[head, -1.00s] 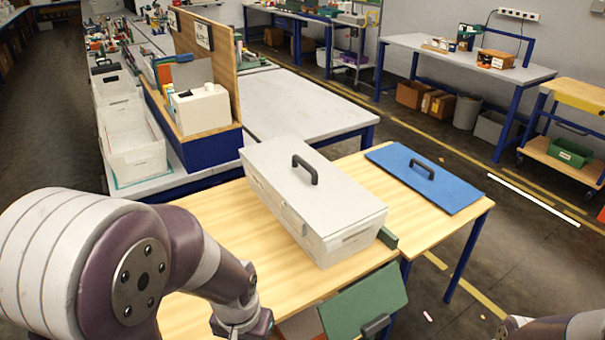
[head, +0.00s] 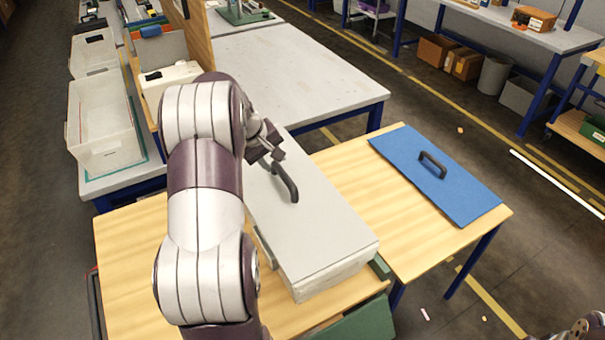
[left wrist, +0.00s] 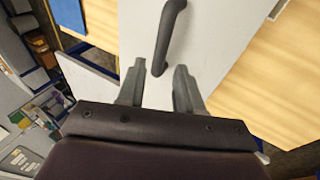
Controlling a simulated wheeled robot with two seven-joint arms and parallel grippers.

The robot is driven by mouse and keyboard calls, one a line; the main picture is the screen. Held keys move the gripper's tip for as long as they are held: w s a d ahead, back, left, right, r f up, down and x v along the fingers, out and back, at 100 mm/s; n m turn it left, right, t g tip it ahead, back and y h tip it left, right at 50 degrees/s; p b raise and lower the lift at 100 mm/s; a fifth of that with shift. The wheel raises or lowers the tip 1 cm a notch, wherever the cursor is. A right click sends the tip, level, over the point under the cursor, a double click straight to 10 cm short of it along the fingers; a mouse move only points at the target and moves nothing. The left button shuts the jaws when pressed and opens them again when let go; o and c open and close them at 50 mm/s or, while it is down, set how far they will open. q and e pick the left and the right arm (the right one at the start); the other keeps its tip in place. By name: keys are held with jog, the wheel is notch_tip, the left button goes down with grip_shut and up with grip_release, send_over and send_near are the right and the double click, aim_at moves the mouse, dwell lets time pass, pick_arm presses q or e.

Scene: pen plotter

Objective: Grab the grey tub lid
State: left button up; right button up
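The grey tub lid (head: 318,222) lies on a long pale tub (head: 335,278) on the wooden table. Its dark arched handle (head: 289,184) stands up from its top. My left gripper (head: 270,152) is over the far part of the lid, just beyond the handle. In the left wrist view, its two fingers (left wrist: 159,66) are apart with nothing gripped. There the handle (left wrist: 168,35) extends ahead, its near end close to the gap between the fingertips. My left arm hides part of the tub's left side. My right gripper is not in view; only part of my right arm shows.
A blue panel with a handle (head: 440,180) lies on the table to the right. A green panel (head: 360,322) is at the table's front edge. A grey-topped bench (head: 300,75) with a wooden upright board stands behind. Bare tabletop lies between tub and blue panel.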

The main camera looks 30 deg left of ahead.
aim_at(282, 174)
pick_arm(q)
jog(key=p+x, duration=0.2)
jog(key=x, duration=0.6)
jog(key=shift+w+a+f, duration=0.1)
jog(key=shift+w+f, duration=0.05)
jog(key=shift+f, duration=0.7)
jog(key=shift+w+f, duration=0.1)
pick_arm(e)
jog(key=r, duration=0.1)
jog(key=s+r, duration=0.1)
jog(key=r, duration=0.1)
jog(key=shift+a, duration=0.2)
pick_arm(q)
jog(key=shift+w, duration=0.1)
jog(key=c, duration=0.5)
grip_shut()
